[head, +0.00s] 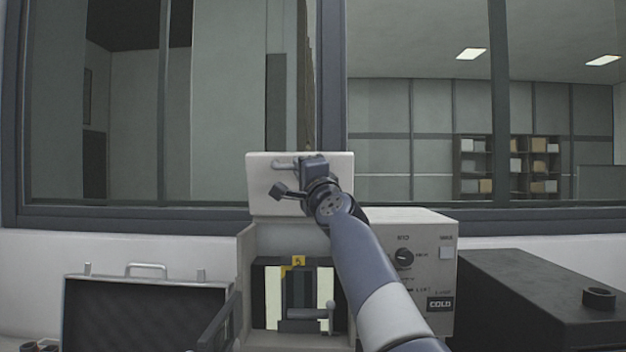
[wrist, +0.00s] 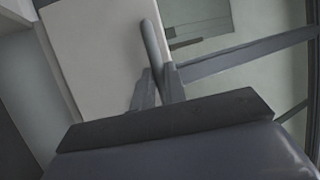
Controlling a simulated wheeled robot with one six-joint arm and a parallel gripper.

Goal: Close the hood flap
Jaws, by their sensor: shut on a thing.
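The hood flap (head: 262,190) is a pale panel standing raised above the press in the head view. Its bar handle (head: 282,165) is near the top of its face. My gripper (head: 308,168) is at the flap's upper middle, and my arm covers part of the flap's right side. In the wrist view the flap (wrist: 100,50) fills the upper left, and the gripper (wrist: 160,80) has its fingers shut on the rounded grey handle (wrist: 151,42). The far end of the grip is partly hidden.
The press body (head: 407,225) has a dial and a display on its right side. Its open front shows a dark inner chamber (head: 300,275). An open case (head: 145,300) stands at the left, a black box (head: 530,290) at the right. A framed window (head: 420,212) is behind.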

